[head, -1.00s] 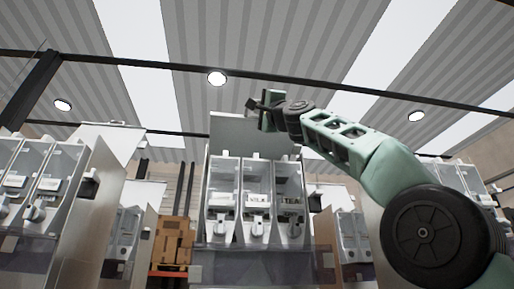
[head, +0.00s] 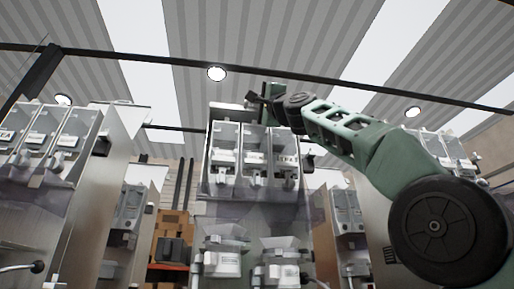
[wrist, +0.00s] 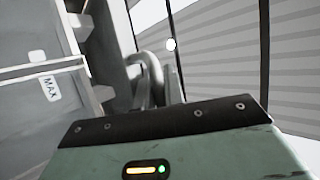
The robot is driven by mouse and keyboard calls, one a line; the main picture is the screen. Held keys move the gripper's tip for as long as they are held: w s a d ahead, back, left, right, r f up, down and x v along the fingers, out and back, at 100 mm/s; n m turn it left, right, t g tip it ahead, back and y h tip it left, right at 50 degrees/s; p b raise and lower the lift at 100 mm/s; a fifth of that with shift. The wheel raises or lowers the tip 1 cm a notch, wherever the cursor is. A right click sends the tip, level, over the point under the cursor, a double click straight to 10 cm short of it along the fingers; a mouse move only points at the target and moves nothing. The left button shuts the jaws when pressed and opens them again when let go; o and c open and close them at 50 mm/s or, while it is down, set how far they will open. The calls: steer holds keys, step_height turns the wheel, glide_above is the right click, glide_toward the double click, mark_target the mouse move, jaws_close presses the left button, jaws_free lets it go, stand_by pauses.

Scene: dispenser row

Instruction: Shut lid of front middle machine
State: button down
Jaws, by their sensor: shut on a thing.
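The front middle machine (head: 253,212) stands at the centre of the head view, with clear-fronted canisters (head: 224,158) side by side in its upper part. Its lid (head: 228,113) shows as a grey panel above and behind the canisters, still raised at the back. My gripper (head: 257,98) is at the lid's upper right edge and is shut on it; the fingertips are small here and the grip itself is hard to make out. In the wrist view a grey canister with a MAX label (wrist: 50,88) lies left of the gripper body.
Similar machines stand at the left (head: 45,150) and right, with narrow gaps between them. Brown boxes (head: 171,224) are stacked behind, left of the middle machine. Dispensing spouts and cups (head: 222,262) show on its lower front. The air above the machine is open up to the ceiling.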

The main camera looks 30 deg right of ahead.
steer(key=shift+s+a+r, duration=0.15)
steer(key=shift+s+a, duration=0.1)
steer(key=shift+s, duration=0.35)
steer(key=c, duration=1.5)
jaws_free()
steer(key=shift+s, duration=0.15)
steer(key=shift+w, duration=0.2)
steer(key=shift+s+f+b, duration=0.1)
steer(key=shift+f+b, duration=0.2)
steer(key=b+v, duration=1.3)
steer(key=v, duration=0.4)
steer(key=shift+b, duration=0.3)
steer(key=shift+s, duration=0.1)
